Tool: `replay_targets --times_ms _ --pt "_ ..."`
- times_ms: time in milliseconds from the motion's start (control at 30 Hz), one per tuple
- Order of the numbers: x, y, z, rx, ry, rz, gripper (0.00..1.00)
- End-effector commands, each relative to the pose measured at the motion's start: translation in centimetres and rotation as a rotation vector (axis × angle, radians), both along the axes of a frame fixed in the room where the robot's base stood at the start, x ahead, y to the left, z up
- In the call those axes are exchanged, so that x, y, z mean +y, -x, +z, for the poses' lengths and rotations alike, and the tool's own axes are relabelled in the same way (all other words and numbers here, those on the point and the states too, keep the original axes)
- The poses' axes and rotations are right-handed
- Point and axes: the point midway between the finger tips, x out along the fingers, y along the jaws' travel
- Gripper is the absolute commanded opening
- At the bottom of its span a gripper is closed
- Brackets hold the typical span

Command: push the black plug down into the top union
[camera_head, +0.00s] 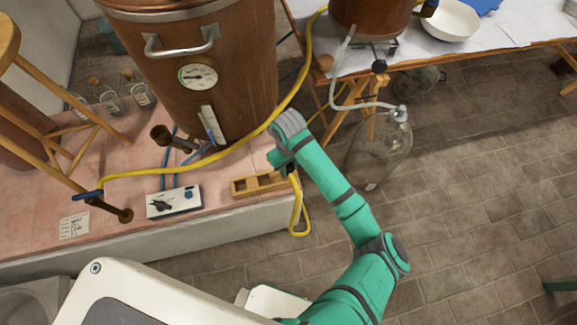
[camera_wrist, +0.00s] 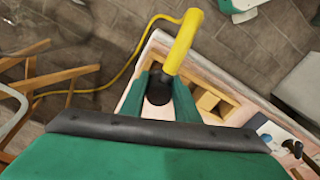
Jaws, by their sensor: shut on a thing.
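My gripper (camera_head: 284,168) is above the front edge of the pink tiled ledge. In the wrist view its two green fingers (camera_wrist: 163,98) are closed on the black plug (camera_wrist: 159,88). In the head view my gripper mostly hides the plug. I cannot tell which fitting is the top union.
A wooden tray (camera_head: 238,188) with compartments and a white control box (camera_head: 174,201) lie on the ledge. A large copper vessel (camera_head: 245,75) stands behind. A long yellow hose (camera_head: 222,149) crosses in front of it. A glass carboy (camera_head: 378,158) stands on the floor to the right.

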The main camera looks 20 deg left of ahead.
Motion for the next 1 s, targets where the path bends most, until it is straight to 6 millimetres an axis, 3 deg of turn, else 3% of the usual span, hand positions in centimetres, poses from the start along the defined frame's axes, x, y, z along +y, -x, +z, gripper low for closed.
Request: replay_targets --times_ms 1000 --pt "-0.03 0.05 -0.76 -0.001 0.001 0.0 0.05"
